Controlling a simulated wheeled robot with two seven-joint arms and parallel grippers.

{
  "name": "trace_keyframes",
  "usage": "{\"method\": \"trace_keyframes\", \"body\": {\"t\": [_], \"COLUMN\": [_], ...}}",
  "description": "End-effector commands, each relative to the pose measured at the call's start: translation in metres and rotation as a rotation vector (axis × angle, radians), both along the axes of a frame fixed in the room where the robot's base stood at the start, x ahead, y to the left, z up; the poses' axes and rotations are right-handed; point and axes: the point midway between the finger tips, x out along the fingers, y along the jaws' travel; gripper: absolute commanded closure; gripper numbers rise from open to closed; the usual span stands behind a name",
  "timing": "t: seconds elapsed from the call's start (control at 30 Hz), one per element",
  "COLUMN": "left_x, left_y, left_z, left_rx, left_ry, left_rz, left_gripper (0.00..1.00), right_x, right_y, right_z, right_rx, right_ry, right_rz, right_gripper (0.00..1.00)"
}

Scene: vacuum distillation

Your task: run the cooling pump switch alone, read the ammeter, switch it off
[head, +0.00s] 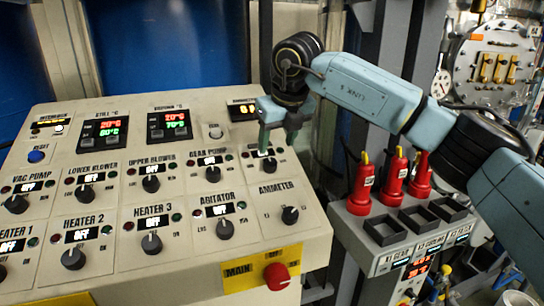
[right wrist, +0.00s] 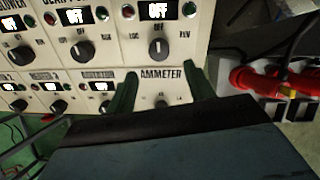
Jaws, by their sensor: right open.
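The cream control panel (head: 100,240) fills the left of the head view. My right gripper (head: 278,142) is open and empty over its upper right, covering the label of the switch right of GEAR PUMP. That switch's black knob (head: 270,164) shows under the fingers; in the right wrist view the knob (right wrist: 159,48) points straight up under a display reading OFF (right wrist: 158,10). The open fingers (right wrist: 160,88) flank the AMMETER label there. The AMMETER selector knob (head: 290,214) is below. My left gripper is out of view.
Nearby knobs are GEAR PUMP (head: 215,178) and AGITATOR (head: 224,230); both displays read OFF. A red MAIN knob (head: 276,277) is at the panel's front. Several red plugs (head: 362,184) stand on a grey box right of the panel.

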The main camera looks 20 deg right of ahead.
Motion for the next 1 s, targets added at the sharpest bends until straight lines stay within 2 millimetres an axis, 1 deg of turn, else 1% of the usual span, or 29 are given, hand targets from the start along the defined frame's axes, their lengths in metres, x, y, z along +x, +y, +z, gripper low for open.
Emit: {"method": "trace_keyframes", "body": {"t": [0.03, 0.1, 0.2, 0.33, 0.5, 0.77, 1.0], "left_x": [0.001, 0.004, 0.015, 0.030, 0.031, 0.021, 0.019], "left_y": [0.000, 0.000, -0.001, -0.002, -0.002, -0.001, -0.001], "left_z": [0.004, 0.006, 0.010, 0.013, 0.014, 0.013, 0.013], "left_rx": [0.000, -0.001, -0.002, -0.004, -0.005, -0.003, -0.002], "left_ry": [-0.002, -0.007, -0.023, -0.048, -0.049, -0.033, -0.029], "left_rz": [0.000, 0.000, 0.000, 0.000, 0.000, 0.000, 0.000], "left_gripper": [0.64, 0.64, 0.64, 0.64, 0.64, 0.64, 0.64], "right_x": [0.004, 0.009, 0.015, 0.022, 0.025, 0.025, 0.025], "right_y": [0.001, 0.002, 0.003, 0.004, 0.004, 0.004, 0.004], "right_z": [-0.010, -0.023, -0.039, -0.053, -0.061, -0.062, -0.062], "right_rx": [0.000, 0.000, 0.001, 0.000, 0.001, 0.000, 0.000], "right_ry": [0.005, 0.005, 0.003, 0.002, 0.000, 0.000, 0.000], "right_rz": [0.000, 0.000, 0.002, 0.001, 0.001, 0.002, 0.002], "right_gripper": [0.47, 0.47, 0.47, 0.47, 0.47, 0.47, 0.78]}}
